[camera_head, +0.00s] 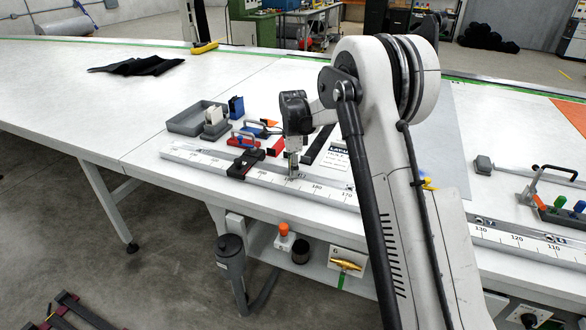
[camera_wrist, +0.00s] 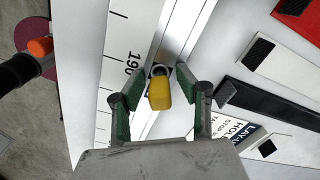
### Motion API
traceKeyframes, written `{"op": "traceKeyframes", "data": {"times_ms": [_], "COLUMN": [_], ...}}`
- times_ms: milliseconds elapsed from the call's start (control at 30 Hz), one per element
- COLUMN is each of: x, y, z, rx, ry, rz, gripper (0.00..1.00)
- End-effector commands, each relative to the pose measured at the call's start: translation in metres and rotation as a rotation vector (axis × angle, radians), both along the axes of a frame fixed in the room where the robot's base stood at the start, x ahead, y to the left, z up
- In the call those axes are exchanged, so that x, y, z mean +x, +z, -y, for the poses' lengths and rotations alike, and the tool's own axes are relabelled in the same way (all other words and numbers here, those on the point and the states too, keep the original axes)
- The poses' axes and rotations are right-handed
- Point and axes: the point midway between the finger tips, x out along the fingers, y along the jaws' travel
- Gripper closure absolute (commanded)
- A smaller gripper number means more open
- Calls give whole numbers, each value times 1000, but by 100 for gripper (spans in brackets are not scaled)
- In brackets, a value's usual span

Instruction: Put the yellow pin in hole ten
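The yellow pin (camera_wrist: 159,93) shows in the wrist view, with its rounded yellow head toward the camera. It stands over the metal channel of the long rail (camera_wrist: 181,38), near the 190 mark. My gripper (camera_wrist: 159,76) is around the pin, one green-padded finger on each side. A gap shows between the pin and both pads, so the fingers look open. In the head view my gripper (camera_head: 293,168) points down at the rail (camera_head: 340,193), left of the 180 mark. The pin cannot be made out there. Whether it sits in a hole is hidden, and no hole number is readable.
A black clamp block (camera_head: 245,164) sits on the rail left of my gripper. Behind are a grey tray (camera_head: 186,121), red and blue clamps (camera_head: 243,139) and flat bars (camera_head: 318,146). A rack of coloured handles (camera_head: 560,209) is at right. The table's far left is mostly clear.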

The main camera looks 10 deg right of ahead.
Motion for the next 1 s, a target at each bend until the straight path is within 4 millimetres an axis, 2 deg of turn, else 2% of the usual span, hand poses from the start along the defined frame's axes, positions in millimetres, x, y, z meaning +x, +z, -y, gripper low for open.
{"op": "traceKeyframes", "data": {"times_ms": [167, 267, 700, 1000], "x": [0, 0, 0, -1], "y": [3, 12, 93, 121], "z": [0, 0, 0, 0], "rx": [0, 0, 0, 0], "ry": [0, 0, 0, 5], "rz": [0, 0, 0, 2], "gripper": [67, 67, 67, 67]}}
